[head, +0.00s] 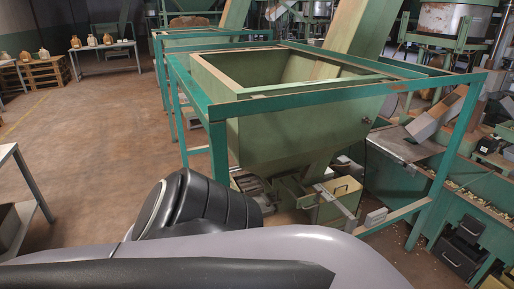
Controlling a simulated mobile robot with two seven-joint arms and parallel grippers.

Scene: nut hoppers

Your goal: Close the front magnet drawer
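A green hopper (290,125) with a wide open top stands in a teal frame (218,150). Below its narrow end is a small olive-green box (338,200) with a dark handle, which may be the front magnet drawer. I cannot tell how far it is open. A small pale grey block (375,217) sits by the frame's lower rail, to the right of the box. Neither gripper shows. Black and grey parts of my own arm fill the bottom of the head view and hide what lies behind them.
A second hopper frame (205,38) stands behind. At the right are a metal chute (436,116) and a green bench with dark drawers (458,257), with nuts scattered around. A table edge (8,152) is at the left. The brown floor (100,120) at left is clear.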

